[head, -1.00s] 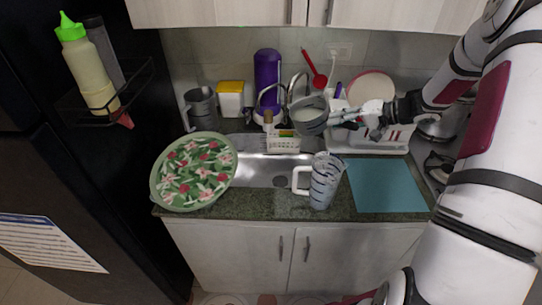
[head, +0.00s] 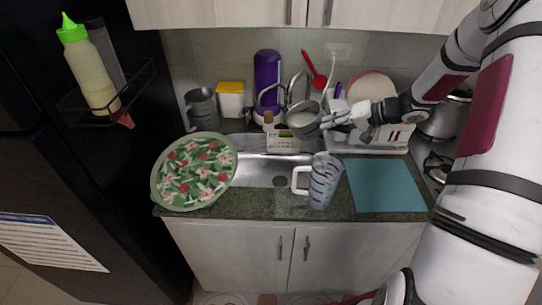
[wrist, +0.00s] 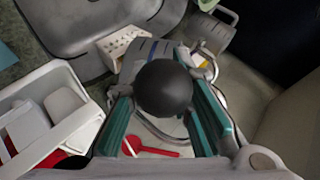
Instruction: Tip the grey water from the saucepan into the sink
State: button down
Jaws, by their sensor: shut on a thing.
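The saucepan (head: 317,127) is a small grey pan with pale grey liquid (head: 301,119) visible inside. It is held in the air behind the sink (head: 252,172), in front of the tap, with its opening partly turned towards the head camera. My gripper (head: 333,120) is shut on its handle from the right. In the wrist view the handle's black end (wrist: 163,88) sits between my teal fingers and hides part of the pan (wrist: 143,58). No stream of liquid is seen. The steel sink is open, and its drain shows.
A green floral plate (head: 195,172) overlaps the sink's left side. A striped jug (head: 324,182) stands at its right front, beside a blue mat (head: 386,186). A white caddy (head: 283,145) is at the sink's back. A dish rack (head: 385,143) stands right.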

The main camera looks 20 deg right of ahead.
aim_at(315, 135)
jog(key=shift+a, duration=0.15)
jog(key=shift+w+a+f+h, duration=0.1)
jog(key=shift+a+f+h, duration=0.2)
jog(key=shift+a, duration=0.2)
jog(key=shift+w+a+f+n+h, duration=0.1)
jog(key=shift+a+f+n+h, duration=0.1)
jog(key=shift+a, duration=0.15)
jog(key=shift+w+a+f+n+h, duration=0.1)
jog(key=shift+a+h, duration=0.1)
jog(key=shift+a, duration=0.15)
jog(key=shift+w+a+f+n+g+h+b, duration=0.1)
jog(key=shift+a+f+n+g+h+b, duration=0.35)
jog(key=shift+a+f+h, duration=0.7)
dwell(1.2)
jog(key=shift+a+f+h+p, duration=0.35)
jog(key=shift+a+p, duration=0.05)
jog(key=shift+p, duration=0.15)
jog(key=shift+a+f, duration=0.3)
jog(key=shift+f, duration=0.05)
jog(key=shift+w+a+f+g+h+p, duration=0.1)
jog(key=shift+g+h+p, duration=0.15)
jog(key=shift+h+p, duration=0.15)
jog(key=shift+w+a+f+n+h+b, duration=0.1)
jog(key=shift+a+f+n+h+b, duration=0.2)
jog(key=shift+a+f+b, duration=0.15)
